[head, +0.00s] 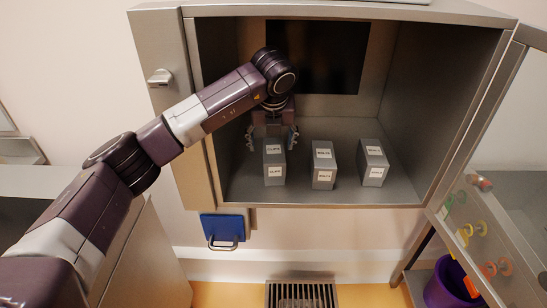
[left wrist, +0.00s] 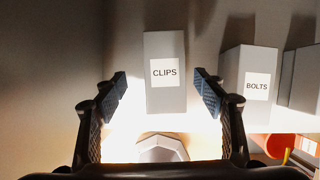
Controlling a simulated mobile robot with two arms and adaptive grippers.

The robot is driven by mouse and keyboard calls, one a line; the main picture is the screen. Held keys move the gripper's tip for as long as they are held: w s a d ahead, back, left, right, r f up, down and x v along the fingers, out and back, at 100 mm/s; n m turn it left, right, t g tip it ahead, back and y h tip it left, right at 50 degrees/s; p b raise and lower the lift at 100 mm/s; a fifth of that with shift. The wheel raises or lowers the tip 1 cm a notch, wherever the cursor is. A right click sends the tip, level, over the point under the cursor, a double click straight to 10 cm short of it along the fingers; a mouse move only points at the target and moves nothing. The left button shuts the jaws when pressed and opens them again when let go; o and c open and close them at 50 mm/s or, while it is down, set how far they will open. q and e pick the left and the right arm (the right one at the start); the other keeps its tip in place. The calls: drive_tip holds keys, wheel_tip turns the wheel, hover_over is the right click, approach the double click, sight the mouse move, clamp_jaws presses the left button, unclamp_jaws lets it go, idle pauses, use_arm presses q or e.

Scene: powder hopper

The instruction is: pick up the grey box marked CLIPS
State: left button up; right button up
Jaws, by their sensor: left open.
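The grey box marked CLIPS (head: 274,172) stands upright on the floor of the open metal cabinet, leftmost of three similar boxes. In the left wrist view the CLIPS box (left wrist: 165,98) is upright near the middle, its label readable. My left gripper (head: 271,138) reaches into the cabinet above and behind this box in the head view. Its fingers are open and spread wider than the box. In the left wrist view the left gripper (left wrist: 161,84) has one fingertip on each side of the box, with gaps visible. I cannot tell how deep the fingers reach. My right gripper is not in view.
The BOLTS box (head: 323,166) stands just right of the CLIPS box, and another grey box (head: 373,163) stands farther right. The cabinet's left wall is close to my left arm. A glass door (head: 500,170) hangs open at right. The cabinet floor in front is clear.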

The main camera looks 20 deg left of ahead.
sight(274, 150)
use_arm(q)
drive_tip(key=x, duration=0.1)
drive_tip(key=p+x, duration=0.1)
drive_tip(key=x, duration=0.2)
drive_tip(key=shift+w+d+f+p, duration=0.1)
drive_tip(key=shift+d+f+p, duration=0.1)
drive_tip(key=shift+d+p, duration=0.15)
drive_tip(key=shift+w+f, duration=0.15)
drive_tip(key=shift+f, duration=0.25)
drive_tip(key=shift+r, duration=0.1)
drive_tip(key=shift+f+b, duration=0.3)
drive_tip(key=shift+b, duration=0.15)
drive_tip(key=c, duration=1.4)
drive_tip(key=shift+r, duration=0.1)
